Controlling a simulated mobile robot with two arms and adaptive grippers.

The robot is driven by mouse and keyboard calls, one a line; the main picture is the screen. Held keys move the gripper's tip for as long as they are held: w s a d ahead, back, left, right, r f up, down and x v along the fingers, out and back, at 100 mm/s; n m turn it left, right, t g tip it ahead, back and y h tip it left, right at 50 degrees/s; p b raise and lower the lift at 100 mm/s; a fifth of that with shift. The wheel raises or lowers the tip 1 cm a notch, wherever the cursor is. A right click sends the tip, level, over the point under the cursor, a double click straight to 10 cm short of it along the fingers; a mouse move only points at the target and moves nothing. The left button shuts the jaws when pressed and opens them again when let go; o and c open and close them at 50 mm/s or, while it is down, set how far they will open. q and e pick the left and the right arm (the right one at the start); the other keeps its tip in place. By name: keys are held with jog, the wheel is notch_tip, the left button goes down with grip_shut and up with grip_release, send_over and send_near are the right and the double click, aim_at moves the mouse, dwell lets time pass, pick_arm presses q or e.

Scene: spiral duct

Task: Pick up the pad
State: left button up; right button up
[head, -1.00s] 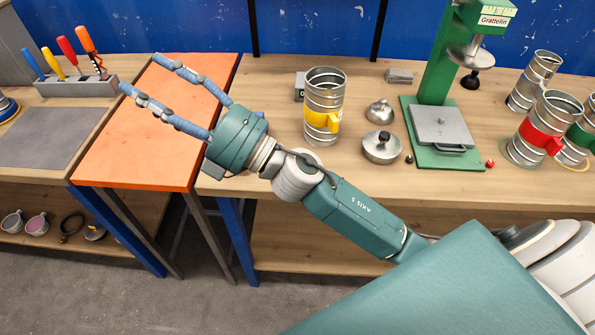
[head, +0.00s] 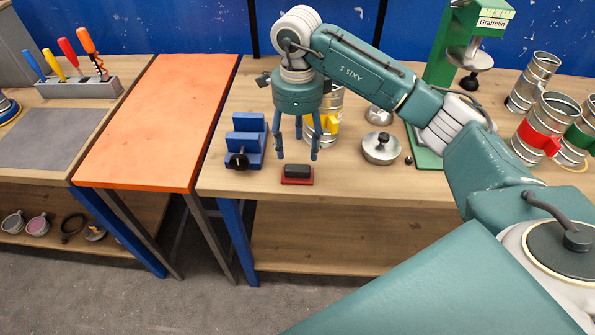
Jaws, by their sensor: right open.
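A small dark block on a red base, which looks like the pad (head: 297,171), lies near the front edge of the wooden bench. My right gripper (head: 297,157) points down just above and behind it in the head view. Its blue fingers are spread open with nothing between them. I cannot tell the exact height of the fingertips over the pad. My left gripper is out of view.
A blue vise (head: 246,142) stands left of the pad. A yellow-banded duct (head: 333,103) stands behind my gripper, partly hidden. A lidded metal piece (head: 381,148) and a green press (head: 436,75) are to the right. The orange tabletop (head: 160,120) is clear.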

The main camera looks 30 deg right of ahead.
notch_tip(320, 180, down, 4)
jog(key=shift+r+p, duration=0.25)
jog(key=shift+p, duration=0.1)
notch_tip(320, 180, down, 5)
jog(key=p, duration=0.3)
jog(key=shift+s+a+r, duration=0.1)
jog(key=shift+f, duration=0.3)
jog(key=c, duration=1.3)
jog(key=shift+r, duration=0.1)
notch_tip(320, 180, up, 13)
jog(key=b, duration=0.4)
notch_tip(320, 180, up, 6)
send_over(297, 169)
jog(key=shift+r, duration=0.45)
